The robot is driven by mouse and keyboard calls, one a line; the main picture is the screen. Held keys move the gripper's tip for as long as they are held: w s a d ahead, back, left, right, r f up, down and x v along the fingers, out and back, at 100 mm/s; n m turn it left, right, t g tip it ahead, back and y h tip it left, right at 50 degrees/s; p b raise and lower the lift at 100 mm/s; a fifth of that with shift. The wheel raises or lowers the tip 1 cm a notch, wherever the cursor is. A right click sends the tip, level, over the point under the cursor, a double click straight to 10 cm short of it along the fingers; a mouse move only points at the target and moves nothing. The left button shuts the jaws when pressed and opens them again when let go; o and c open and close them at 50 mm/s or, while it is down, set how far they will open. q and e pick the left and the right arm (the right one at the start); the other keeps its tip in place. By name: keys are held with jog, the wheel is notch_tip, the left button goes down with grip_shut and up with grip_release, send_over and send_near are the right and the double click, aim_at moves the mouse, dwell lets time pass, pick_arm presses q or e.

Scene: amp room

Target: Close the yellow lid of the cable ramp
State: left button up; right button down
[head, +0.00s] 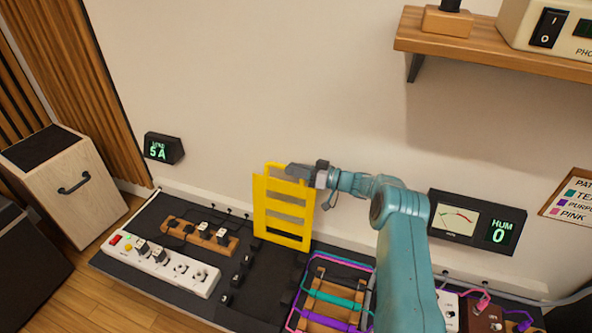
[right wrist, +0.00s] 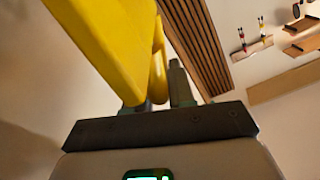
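The yellow lid (head: 261,222) is a slotted panel standing nearly upright near the wall in the head view. Its lower edge is by the dark mat, left of the open cable ramp (head: 316,278), where teal and purple cables lie across wooden blocks. My right gripper (head: 300,172) is at the lid's upper right corner. In the right wrist view, the yellow lid (right wrist: 108,45) fills the upper left, and a yellow bar sits between the two close-set fingers, which seem shut on it. The lid hides most of one finger. My left gripper is not in view.
A white power strip (head: 165,264) and a wooden block with plugs (head: 190,232) are on the mat to the left. A hum meter (head: 470,221) is on the wall at right, below a wooden shelf (head: 480,52). My right arm hides part of the ramp's right side.

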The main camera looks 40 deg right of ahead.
jog(key=s+a+f+n+p, duration=0.1)
jog(key=s+a, duration=0.3)
jog(key=a, duration=0.4)
jog(key=s+a+f+n+p, duration=0.1)
jog(key=s+a, duration=0.4)
jog(key=a, duration=0.4)
jog(key=shift+a+n, duration=0.3)
jog(key=c, duration=1.1)
grip_release()
jog(key=shift+o, duration=0.2)
jog(key=v, duration=1.6)
jog(key=shift+s+d, duration=0.15)
jog(key=shift+s, duration=0.05)
